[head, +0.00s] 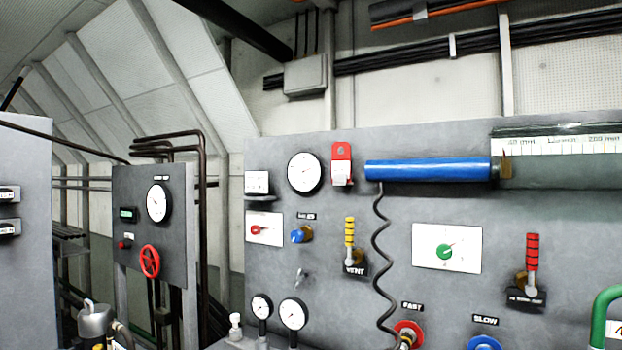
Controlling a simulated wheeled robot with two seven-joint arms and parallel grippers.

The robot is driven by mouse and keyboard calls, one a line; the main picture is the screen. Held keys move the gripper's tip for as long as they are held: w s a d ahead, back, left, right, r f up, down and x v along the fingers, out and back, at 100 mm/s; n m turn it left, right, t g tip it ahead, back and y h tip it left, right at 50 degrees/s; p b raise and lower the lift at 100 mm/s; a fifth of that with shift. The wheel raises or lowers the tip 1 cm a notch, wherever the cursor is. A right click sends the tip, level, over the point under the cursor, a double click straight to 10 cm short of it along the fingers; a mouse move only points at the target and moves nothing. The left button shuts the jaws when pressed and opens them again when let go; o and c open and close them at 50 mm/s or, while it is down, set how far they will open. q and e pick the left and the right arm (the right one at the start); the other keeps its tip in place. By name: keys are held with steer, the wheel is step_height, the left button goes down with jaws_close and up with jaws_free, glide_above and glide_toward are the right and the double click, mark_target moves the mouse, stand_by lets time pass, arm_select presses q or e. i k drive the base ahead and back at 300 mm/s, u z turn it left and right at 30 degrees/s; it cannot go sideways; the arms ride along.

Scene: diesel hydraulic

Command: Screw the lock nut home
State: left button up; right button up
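Neither of my grippers is in the head view. I cannot tell for sure which part is the lock nut. A blue horizontal cylinder (428,170) is mounted high on the grey panel, with a dark collar and a brass-coloured end piece (505,167) at its right. A blue knob on a brass fitting (301,235) sits on the panel below a small label. A small silver fitting (301,278) is below it.
The grey panel (450,215) carries gauges (305,173), a yellow-handled lever (350,248), a red-handled lever (532,255) and a green knob (444,252). A black coiled cord (380,250) hangs down it. A green pipe (600,318) is at lower right. A smaller panel (150,215) stands left.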

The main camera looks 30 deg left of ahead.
mark_target(301, 276)
steer(key=u, duration=0.8)
